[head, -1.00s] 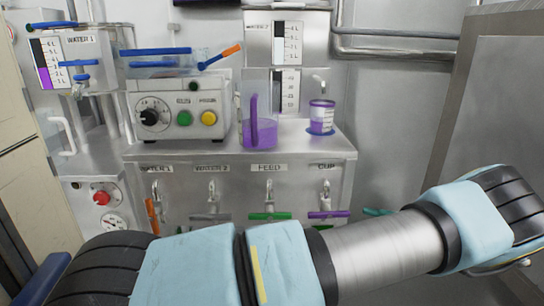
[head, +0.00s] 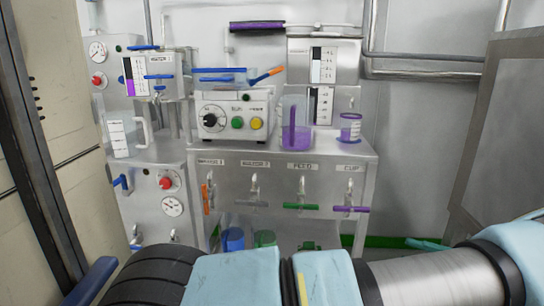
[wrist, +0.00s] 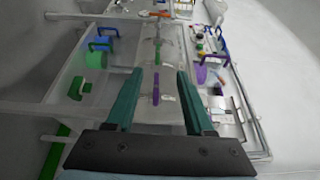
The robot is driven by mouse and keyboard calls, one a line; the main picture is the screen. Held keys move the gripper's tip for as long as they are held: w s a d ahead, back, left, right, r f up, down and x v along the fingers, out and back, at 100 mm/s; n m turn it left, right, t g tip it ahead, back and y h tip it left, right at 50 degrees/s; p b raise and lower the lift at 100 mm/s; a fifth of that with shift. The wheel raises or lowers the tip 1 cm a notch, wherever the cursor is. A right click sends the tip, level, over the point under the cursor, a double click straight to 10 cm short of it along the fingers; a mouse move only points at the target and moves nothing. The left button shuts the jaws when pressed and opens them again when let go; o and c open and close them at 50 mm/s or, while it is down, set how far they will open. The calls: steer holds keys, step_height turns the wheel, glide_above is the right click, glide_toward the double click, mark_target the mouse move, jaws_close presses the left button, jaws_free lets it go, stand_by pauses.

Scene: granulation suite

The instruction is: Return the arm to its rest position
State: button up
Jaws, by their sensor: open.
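My gripper (wrist: 160,88) shows in the wrist view with its two green fingers apart and nothing between them. Beyond the fingers is the steel bench front with its coloured valve handles, at a distance and not touched. In the head view my arm, with pale blue covers and a bare metal link, stretches across the bottom to the right edge.
A steel bench (head: 330,190) carries a purple-filled pitcher (head: 296,135), a purple cup (head: 350,128) and a control box (head: 235,115). A clear measuring jug (head: 124,138) stands at left. A blue container (head: 232,239) is below the bench. A grey panel (head: 500,140) stands at right.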

steer(key=w+a+r+n+g+h, duration=0.1)
steer(key=w+a+g+h, duration=0.3)
steer(key=a, duration=0.7)
steer(key=w+a+r+g+h, duration=0.1)
steer(key=w+a+g+h, duration=0.1)
steer(key=w+a+g, duration=0.65)
steer(key=s+a+r+n+t+h, duration=0.25)
steer(key=s+a+h, duration=0.3)
steer(key=a, duration=0.45)
steer(key=s+a+r+n+t+h, duration=0.15)
steer(key=s+a+r+h, duration=0.35)
steer(key=a, duration=0.6)
step_height(320, 180, up, 20)
steer(key=p, duration=2)
steer(key=shift+s+f+t+p, duration=0.25)
steer(key=shift+s+t+p, duration=0.05)
steer(key=shift+s+t, duration=0.15)
